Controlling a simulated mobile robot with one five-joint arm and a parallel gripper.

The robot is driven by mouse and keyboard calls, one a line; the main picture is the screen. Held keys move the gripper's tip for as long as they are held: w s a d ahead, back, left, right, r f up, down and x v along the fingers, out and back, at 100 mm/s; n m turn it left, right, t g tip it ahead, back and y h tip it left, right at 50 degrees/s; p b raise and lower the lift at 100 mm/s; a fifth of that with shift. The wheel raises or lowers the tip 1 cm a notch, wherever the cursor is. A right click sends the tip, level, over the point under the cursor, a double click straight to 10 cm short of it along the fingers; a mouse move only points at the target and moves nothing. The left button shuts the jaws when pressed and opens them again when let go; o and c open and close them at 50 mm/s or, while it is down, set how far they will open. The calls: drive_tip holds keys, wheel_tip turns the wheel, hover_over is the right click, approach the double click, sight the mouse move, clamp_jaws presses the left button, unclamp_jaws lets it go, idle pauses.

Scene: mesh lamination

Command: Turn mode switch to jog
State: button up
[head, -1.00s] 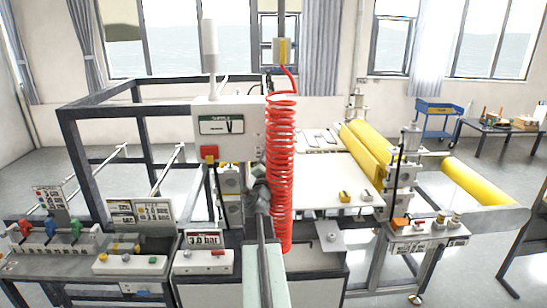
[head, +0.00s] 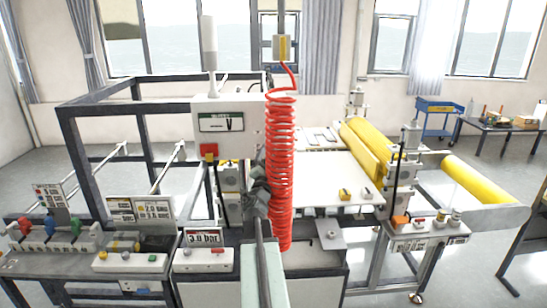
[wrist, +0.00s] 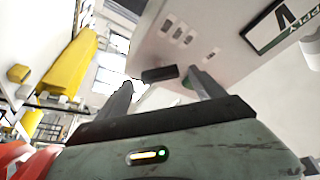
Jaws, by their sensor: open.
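A white control box (head: 229,143) on the machine carries a labelled plate and a red switch (head: 209,152) on its front. In the wrist view a short black handle (wrist: 159,74) sticks out from the box's side face (wrist: 205,45), beside a row of small slots. It may be the mode switch; no jog marking can be read. My gripper (wrist: 160,80) is open, with one finger on each side of the black handle. I cannot tell whether either finger touches it. In the head view my gripper (head: 258,178) is beside the box's lower right edge, partly hidden by the red coil.
A red coiled hose (head: 280,165) hangs right beside my gripper. Yellow rollers (head: 365,150) and a white machine table (head: 335,180) lie to the right. Small control panels, including a 3.0 bar one (head: 203,258), stand at the front left.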

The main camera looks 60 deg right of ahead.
drive_tip(key=b+v, duration=0.1)
drive_tip(key=v, duration=0.4)
drive_tip(key=shift+s+a+f, duration=0.1)
drive_tip(key=shift+s+a, duration=0.05)
drive_tip(key=shift+a, duration=0.15)
